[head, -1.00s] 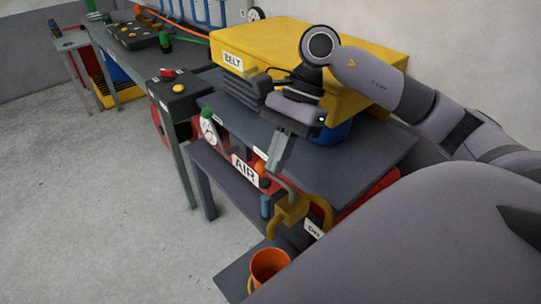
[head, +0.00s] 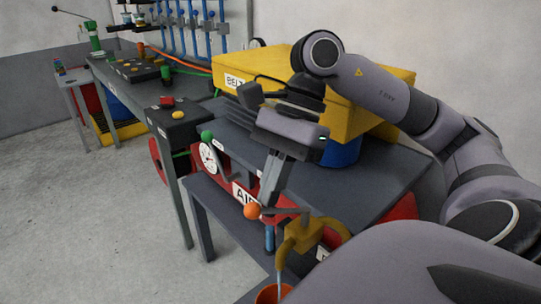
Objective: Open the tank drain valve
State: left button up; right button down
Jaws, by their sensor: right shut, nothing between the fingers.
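The brass drain valve (head: 301,238) is on the red tank under the bench, at the lower middle of the head view. Its grey lever (head: 284,211) points left and ends in an orange knob (head: 252,211). A thin pale stream (head: 280,278) runs from the spout into an orange bucket (head: 267,295), which is mostly cut off by the bottom edge. My right gripper (head: 266,197) is shut and empty. Its fingers point down, with the tips close above the lever near the knob; I cannot tell whether they touch. My left gripper is not in view.
A yellow belt housing (head: 385,103) is behind my right wrist on the dark bench (head: 375,185). A round gauge (head: 208,158) and the AIR sign (head: 243,195) are left of the gripper. A control box (head: 178,118) stands further left. The floor at left is clear.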

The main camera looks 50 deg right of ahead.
jog(key=shift+a+f, duration=0.2)
jog(key=shift+a, duration=0.45)
jog(key=shift+s+a+f+n+g, duration=0.1)
jog(key=shift+s+a+n+g, duration=0.25)
jog(key=shift+s+a, duration=0.3)
jog(key=shift+b, duration=0.35)
jog(key=shift+s+d+f+b, duration=0.1)
jog(key=shift+s+d+b, duration=0.2)
jog(key=shift+d+b, duration=0.55)
jog(key=shift+a+r, duration=0.1)
jog(key=shift+r, duration=0.15)
